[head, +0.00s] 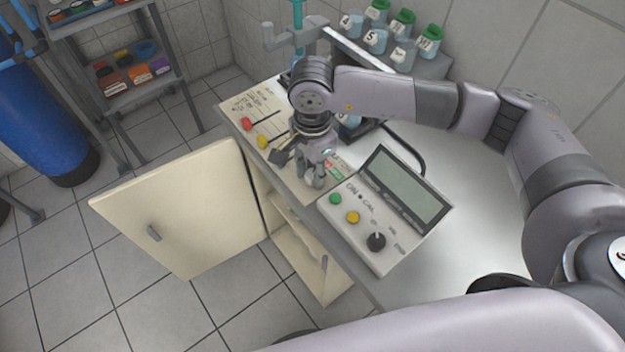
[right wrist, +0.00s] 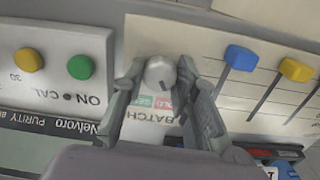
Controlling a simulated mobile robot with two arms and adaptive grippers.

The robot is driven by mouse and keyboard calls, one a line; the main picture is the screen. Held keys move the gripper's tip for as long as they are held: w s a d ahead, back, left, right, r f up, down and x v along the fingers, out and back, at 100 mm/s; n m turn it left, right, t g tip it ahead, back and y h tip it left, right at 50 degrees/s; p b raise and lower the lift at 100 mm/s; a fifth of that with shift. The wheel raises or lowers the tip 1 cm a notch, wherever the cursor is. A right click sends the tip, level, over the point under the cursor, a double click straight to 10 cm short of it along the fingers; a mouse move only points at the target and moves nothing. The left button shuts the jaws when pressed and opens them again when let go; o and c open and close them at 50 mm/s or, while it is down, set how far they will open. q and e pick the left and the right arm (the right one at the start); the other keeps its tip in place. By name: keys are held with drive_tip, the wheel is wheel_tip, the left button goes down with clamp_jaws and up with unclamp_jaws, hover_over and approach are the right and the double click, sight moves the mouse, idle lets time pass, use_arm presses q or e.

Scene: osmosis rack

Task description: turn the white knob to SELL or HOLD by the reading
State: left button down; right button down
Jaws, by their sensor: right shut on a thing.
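The white knob (right wrist: 160,72) sits on a cream panel (right wrist: 142,40), with green and red label patches (right wrist: 160,104) and the word BATCH beside it. My right gripper (right wrist: 160,80) is shut on the knob, one finger on each side. In the head view my right gripper (head: 315,176) points down at the panel's near edge and mostly hides the knob. Which way the knob points is unclear. The purity meter (head: 372,238) stands beside it; its grey-green screen (head: 405,188) shows no number I can read. My left gripper is not in view.
Blue (right wrist: 241,58) and yellow (right wrist: 296,70) sliders are beside the knob; a red slider (head: 247,123) is further left in the head view. The cabinet door (head: 180,210) hangs open below. Bottles (head: 376,40) stand on a shelf behind my right arm.

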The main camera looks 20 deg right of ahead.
sight(312, 174)
drive_tip(key=n+b, duration=0.2)
drive_tip(key=b, duration=0.1)
drive_tip(key=shift+f, duration=0.1)
drive_tip(key=shift+n+b, duration=0.45)
drive_tip(key=shift+n, duration=0.15)
drive_tip(key=shift+r, duration=0.2)
drive_tip(key=c, duration=1.2)
unclamp_jaws()
drive_tip(key=shift+c, duration=0.2)
wheel_tip(312, 174, up, 12)
drive_tip(key=shift+f, duration=0.1)
